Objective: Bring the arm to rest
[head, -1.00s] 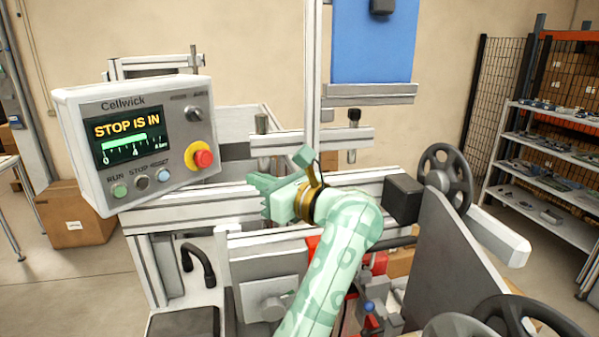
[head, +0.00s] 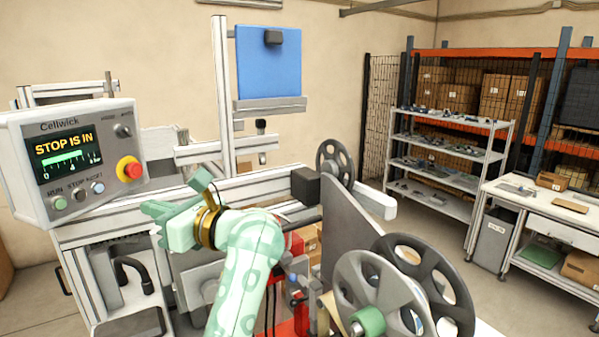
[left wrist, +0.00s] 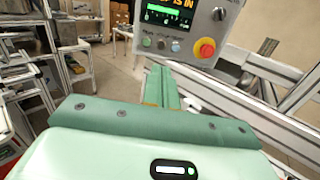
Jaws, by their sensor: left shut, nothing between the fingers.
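My left arm, pale green with a brass-coloured band at the wrist, reaches up from the bottom of the head view. Its gripper (head: 152,212) points left, in front of the machine frame and below and right of the control panel (head: 75,160). The fingers (left wrist: 160,88) are shut and empty in the left wrist view, pointing towards the panel's lower edge. The panel screen (head: 64,152) reads "STOP IS IN". A red stop button (head: 129,168) on a yellow collar sits at its right. My right gripper is not in view.
Grey reels (head: 378,296) and a dark reel (head: 335,163) stand on the machine, right of my arm. A blue board (head: 268,65) hangs on an upright post. Shelves (head: 450,145) and a white bench (head: 545,220) stand at the right, with open floor before them.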

